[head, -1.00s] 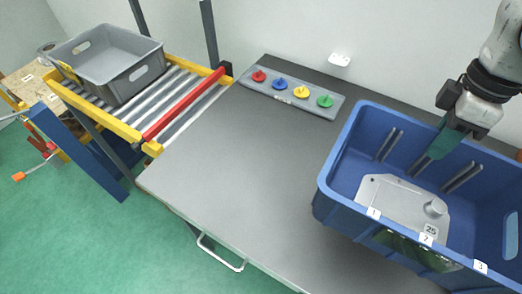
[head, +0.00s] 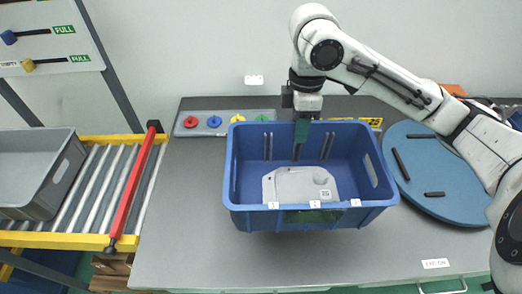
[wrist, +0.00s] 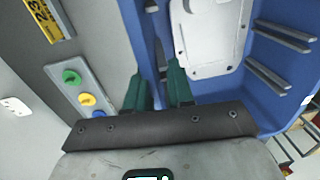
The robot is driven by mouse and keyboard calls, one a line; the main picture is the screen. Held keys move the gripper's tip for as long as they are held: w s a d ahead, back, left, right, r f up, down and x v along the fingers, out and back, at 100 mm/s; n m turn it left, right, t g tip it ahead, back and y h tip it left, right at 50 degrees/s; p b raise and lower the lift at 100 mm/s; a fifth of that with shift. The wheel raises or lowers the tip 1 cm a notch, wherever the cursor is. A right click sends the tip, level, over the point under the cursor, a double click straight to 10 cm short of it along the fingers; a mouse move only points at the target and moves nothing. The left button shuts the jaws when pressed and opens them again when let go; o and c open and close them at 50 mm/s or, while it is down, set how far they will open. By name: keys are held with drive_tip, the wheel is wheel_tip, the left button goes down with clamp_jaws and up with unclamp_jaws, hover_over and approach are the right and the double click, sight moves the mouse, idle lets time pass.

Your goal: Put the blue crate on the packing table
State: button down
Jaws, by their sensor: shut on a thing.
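The blue crate (head: 310,216) is upright in the head view, over the grey table (head: 210,262). A shadow shows under its front edge; I cannot tell whether its base touches the tabletop. A grey casting (head: 298,186) lies inside the crate. My gripper (head: 302,130) is shut on the crate's far wall from above. In the wrist view my gripper (wrist: 160,88) has its green fingers on either side of that wall, and the crate (wrist: 255,85) shows with part of the casting (wrist: 208,38).
A button board (head: 200,124) lies at the table's back left, partly hidden by the crate. A round blue turntable (head: 438,180) is close on the right. A roller conveyor (head: 85,190) with a red bar (head: 131,190) and a grey crate (head: 38,172) stands left. The table's front left is clear.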

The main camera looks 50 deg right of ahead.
drive_tip(key=w+f, duration=0.4)
drive_tip(key=w, duration=0.1)
drive_tip(key=w+f, duration=0.2)
drive_tip(key=shift+w+a+p, duration=0.25)
drive_tip(key=shift+a+p, duration=0.05)
drive_tip(key=shift+a, duration=0.05)
drive_tip(key=shift+w+a+f, duration=0.1)
drive_tip(key=shift+w+f, duration=0.1)
drive_tip(key=shift+f, duration=0.55)
drive_tip(key=shift+w+d+f, duration=0.1)
drive_tip(key=shift+w+f, duration=0.1)
drive_tip(key=shift+f, duration=0.6)
drive_tip(key=shift+w+a+f, duration=0.1)
drive_tip(key=shift+w+f, duration=0.1)
drive_tip(key=shift+f, duration=0.65)
drive_tip(key=c, duration=1)
unclamp_jaws()
drive_tip(key=r, duration=1.2)
drive_tip(key=shift+w+d+r, duration=0.1)
drive_tip(key=shift+w+d, duration=0.2)
drive_tip(key=shift+d, duration=0.1)
